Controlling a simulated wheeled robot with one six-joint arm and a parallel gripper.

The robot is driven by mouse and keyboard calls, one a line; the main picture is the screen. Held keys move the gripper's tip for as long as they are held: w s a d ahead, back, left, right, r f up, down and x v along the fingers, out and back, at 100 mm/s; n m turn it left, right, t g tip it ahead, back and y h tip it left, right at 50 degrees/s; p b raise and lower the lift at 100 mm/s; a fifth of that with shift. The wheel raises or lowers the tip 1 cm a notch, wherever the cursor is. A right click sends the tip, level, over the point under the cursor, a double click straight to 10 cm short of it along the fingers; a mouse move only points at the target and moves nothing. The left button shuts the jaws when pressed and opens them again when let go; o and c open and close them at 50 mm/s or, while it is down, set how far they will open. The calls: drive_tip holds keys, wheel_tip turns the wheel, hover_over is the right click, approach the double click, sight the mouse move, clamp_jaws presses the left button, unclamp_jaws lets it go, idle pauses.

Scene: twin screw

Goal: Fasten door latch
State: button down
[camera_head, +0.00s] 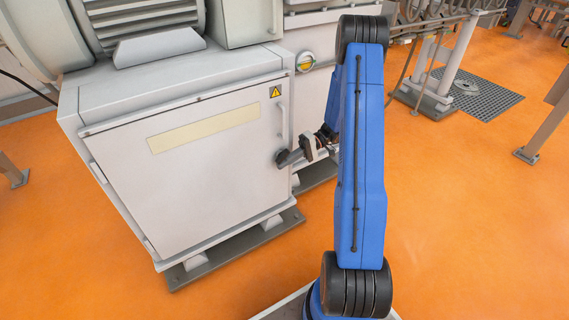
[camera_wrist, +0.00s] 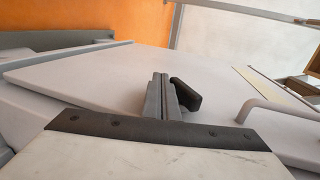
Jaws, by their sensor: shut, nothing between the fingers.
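The light grey cabinet door (camera_head: 195,185) fills the left of the head view, its face lying at or near the cabinet front. In the wrist view the door (camera_wrist: 95,85) stretches across behind my gripper. A dark latch (camera_wrist: 187,95) sits on the door just right of my fingers; I cannot tell whether it touches them. My gripper (camera_head: 288,158) is at the door's right edge, below the handle, and hides most of the latch there. The wrist view shows my gripper (camera_wrist: 160,82) with its fingers together and nothing between them.
A grey bar handle (camera_head: 283,122) stands out from the door above my gripper; it also shows in the wrist view (camera_wrist: 270,108). A yellow warning label (camera_head: 276,92) and a pale strip (camera_head: 205,130) mark the door. Orange floor (camera_head: 450,210) is open to the right.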

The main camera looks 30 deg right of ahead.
drive_tip(key=shift+f, duration=0.1)
idle(0.8)
drive_tip(key=d, duration=1.2)
drive_tip(key=shift+w+f, duration=0.15)
drive_tip(key=shift+w, duration=0.05)
drive_tip(key=shift+d, duration=0.15)
